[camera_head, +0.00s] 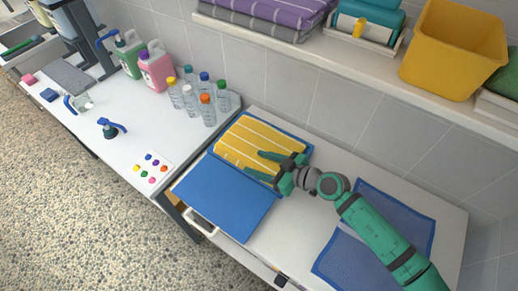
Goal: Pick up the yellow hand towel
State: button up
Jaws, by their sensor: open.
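The yellow hand towel (240,141) has white stripes and lies flat and folded on a blue mat (290,136) on the right counter. My gripper (262,165) is above the towel's lower right part, coming in from the right. Its two green fingers are spread apart and point left over the towel. Nothing shows between them. The fingers and palm hide part of the towel's right side. I cannot tell whether the fingertips touch the cloth.
A plain blue panel (222,195) lies in front of the towel, and a blue mesh mat (395,215) lies right. Several bottles (190,97) stand behind left. A shelf above holds purple striped towels (270,10) and a yellow bin (450,50).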

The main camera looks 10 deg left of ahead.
aim_at(247, 159)
jog(key=x, duration=0.3)
jog(key=shift+a, duration=0.15)
jog(key=c, duration=1.2)
jog(key=shift+c, duration=0.2)
jog(key=shift+r, duration=0.15)
